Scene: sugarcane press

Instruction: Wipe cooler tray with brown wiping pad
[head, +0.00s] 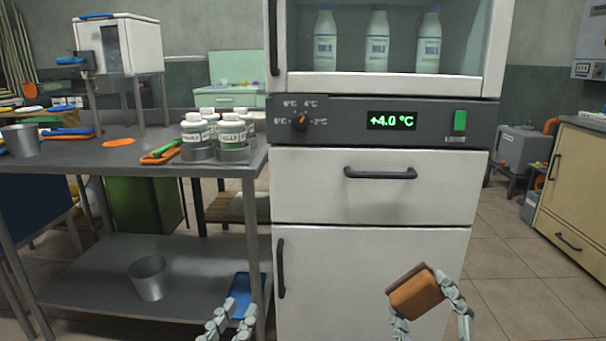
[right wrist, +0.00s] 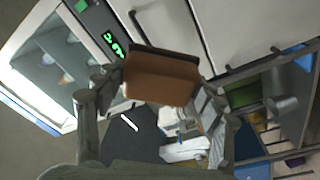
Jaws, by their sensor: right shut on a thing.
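The brown wiping pad (head: 417,293) is a small orange-brown block with a darker edge. My right gripper (head: 430,300) is shut on it and holds it up in front of the cooler's lower door. In the right wrist view the pad (right wrist: 160,78) sits between the two fingers. My left gripper (head: 232,315) is low at the bottom edge of the head view, its fingers apart with nothing seen between them. The white cooler (head: 372,240) has a glass-fronted upper part, a shut drawer (head: 375,188) and a shut lower door. No separate tray can be made out in the cooler.
Several milk bottles (head: 378,40) stand inside the cooler above the control panel (head: 385,121). A metal table (head: 90,150) at the left carries several jars and a white dispenser. A metal cup (head: 148,278) and a blue item (head: 240,292) are low at left.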

